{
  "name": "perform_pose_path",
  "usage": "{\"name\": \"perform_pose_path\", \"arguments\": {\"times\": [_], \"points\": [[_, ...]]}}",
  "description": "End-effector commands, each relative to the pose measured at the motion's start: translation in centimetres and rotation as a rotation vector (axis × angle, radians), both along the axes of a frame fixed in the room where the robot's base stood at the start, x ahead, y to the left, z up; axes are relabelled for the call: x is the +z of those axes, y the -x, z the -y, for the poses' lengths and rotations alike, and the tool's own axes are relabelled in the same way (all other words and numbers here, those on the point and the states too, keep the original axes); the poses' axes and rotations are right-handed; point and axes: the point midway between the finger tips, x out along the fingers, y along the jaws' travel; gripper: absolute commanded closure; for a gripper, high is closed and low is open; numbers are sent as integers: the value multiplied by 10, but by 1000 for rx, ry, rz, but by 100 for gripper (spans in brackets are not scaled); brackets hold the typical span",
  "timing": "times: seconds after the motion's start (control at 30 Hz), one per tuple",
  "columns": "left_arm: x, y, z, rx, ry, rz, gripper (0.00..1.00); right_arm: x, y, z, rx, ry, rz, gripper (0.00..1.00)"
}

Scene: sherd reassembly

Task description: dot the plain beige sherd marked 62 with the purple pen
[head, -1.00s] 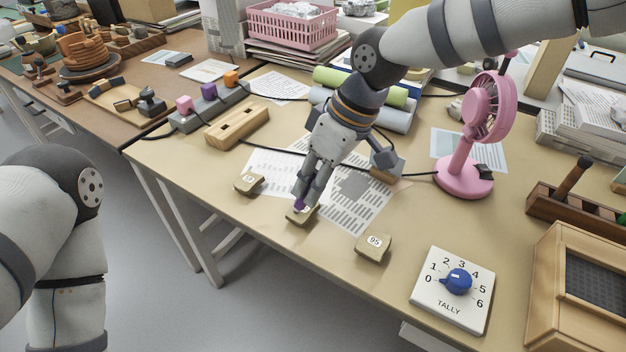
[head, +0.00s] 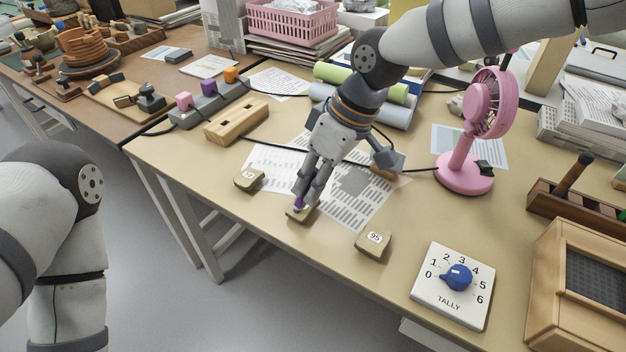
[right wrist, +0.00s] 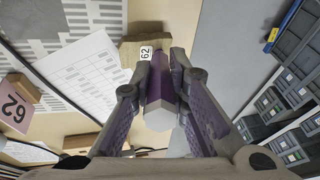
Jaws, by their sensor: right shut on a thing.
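The plain beige sherd (head: 300,214) lies near the table's front edge; its 62 label shows in the right wrist view (right wrist: 146,52). My right gripper (head: 304,196) is shut on the purple pen (head: 298,201), pointing down over this sherd. In the right wrist view the purple pen (right wrist: 160,85) runs between the fingers toward the sherd, beside the label. The tip is hidden, so I cannot tell whether it touches. Another beige sherd (head: 249,179) lies to the left, its label too small to read surely. A sherd marked 95 (head: 373,244) lies to the right. My left gripper is out of view.
A white tally dial (head: 432,290) with a blue knob and a wooden box (head: 543,290) stand at the right. A pink fan (head: 464,170), printed sheets (head: 350,208) and a wooden block with slots (head: 237,124) lie around. The table's front strip between the sherds is clear.

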Motion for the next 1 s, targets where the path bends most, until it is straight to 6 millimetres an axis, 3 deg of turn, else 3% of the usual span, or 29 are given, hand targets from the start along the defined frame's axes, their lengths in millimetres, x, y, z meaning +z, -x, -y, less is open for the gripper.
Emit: {"name": "perform_pose_path", "arguments": {"times": [0.6, 1.0], "points": [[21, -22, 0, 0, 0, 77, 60, 64, -1, 0, -1, 0, 6, 100], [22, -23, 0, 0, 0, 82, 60, 70, 0, 0, 0, 0, 0, 100]]}}
